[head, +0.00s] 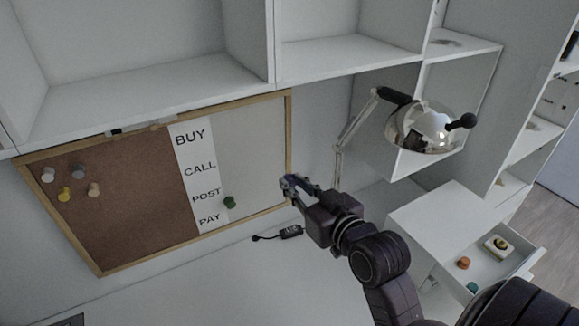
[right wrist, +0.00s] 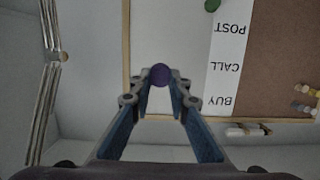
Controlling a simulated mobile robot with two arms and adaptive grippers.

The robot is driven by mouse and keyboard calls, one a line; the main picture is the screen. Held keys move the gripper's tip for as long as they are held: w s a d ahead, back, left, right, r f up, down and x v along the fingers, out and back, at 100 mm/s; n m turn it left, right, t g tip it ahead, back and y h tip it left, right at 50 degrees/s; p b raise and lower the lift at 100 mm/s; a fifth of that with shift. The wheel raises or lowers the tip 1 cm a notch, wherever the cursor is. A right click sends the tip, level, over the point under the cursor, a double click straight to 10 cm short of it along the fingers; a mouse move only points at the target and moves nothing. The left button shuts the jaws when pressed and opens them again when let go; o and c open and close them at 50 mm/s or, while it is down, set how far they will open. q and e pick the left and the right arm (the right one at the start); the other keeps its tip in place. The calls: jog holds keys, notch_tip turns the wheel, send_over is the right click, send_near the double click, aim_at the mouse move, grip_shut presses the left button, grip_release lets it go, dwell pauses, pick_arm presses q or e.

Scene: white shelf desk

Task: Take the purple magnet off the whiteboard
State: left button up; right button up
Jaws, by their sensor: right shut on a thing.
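The whiteboard (head: 258,140) is the pale right part of a wood-framed board on the wall; it also shows in the right wrist view (right wrist: 185,45). My right gripper (head: 286,186) is at the board's right frame edge. In the right wrist view its fingertips are closed around the round purple magnet (right wrist: 160,73), near the frame edge. I cannot tell whether the magnet touches the board. In the head view the magnet is not clearly distinguishable at the fingertips. My left gripper is not in view.
A green magnet (head: 229,202) sits beside the BUY/CALL/POST/PAY strip (head: 200,170). Several pins are on the cork (head: 120,200). A lamp (head: 422,128) stands to the right under shelves. An open drawer (head: 510,262) holds small items, including an orange one (head: 463,263).

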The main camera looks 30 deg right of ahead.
jog(key=s+p, duration=0.3)
jog(key=s, duration=0.3)
jog(key=shift+p, duration=0.3)
